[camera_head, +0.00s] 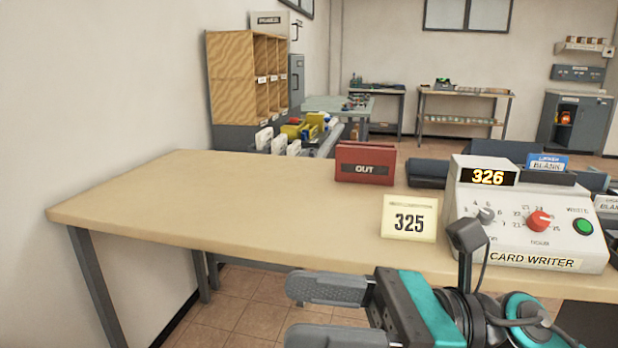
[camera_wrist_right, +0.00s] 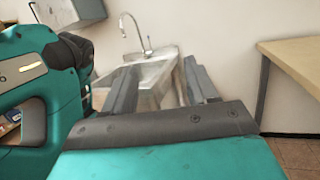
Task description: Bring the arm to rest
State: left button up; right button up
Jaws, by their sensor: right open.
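My right gripper (camera_head: 322,312) is open and empty in the head view, in front of the wooden table's front edge and below the card writer. Its two grey fingers point left and stand well apart. In the right wrist view the two fingers (camera_wrist_right: 160,90) also stand apart with nothing between them, and a sink shows beyond. My left gripper is not in the head view. A teal arm part of mine fills the left side of the wrist view.
The wooden table (camera_head: 200,205) has clear room on its left. On it stand a red OUT box (camera_head: 365,163), a card reading 325 (camera_head: 409,219) and the card writer (camera_head: 530,215) showing 326. A metal sink (camera_wrist_right: 152,75) shows in the wrist view. Shelves (camera_head: 232,80) stand behind.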

jog(key=w+d+f+m+t+h, duration=0.1)
jog(key=w+d+f+m+t, duration=0.25)
jog(key=m+t, duration=0.65)
jog(key=w+d+f+m+t+h, duration=0.2)
jog(key=w+m+t, duration=0.35)
jog(key=m, duration=0.95)
jog(key=w+d+f+m+t+h, duration=0.2)
jog(key=d+f+m+t+h, duration=0.2)
jog(key=f+m+h, duration=0.75)
jog(key=s+d+f+m+g+h, duration=0.1)
jog(key=s+d+f+m+g, duration=0.1)
jog(key=s+f+m+g, duration=0.45)
jog(key=s+d+f+m+g+h, duration=0.1)
jog(key=s+d+f+m+h, duration=0.15)
jog(key=f+m, duration=0.8)
pick_arm(q)
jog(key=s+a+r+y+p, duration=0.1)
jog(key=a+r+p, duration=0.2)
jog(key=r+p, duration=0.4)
jog(key=p, duration=0.5)
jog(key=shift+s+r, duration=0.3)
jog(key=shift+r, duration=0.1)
pick_arm(e)
jog(key=s+d+r+n, duration=0.2)
jog(key=s+r, duration=0.1)
jog(key=r, duration=0.1)
jog(key=shift+d+r, duration=0.4)
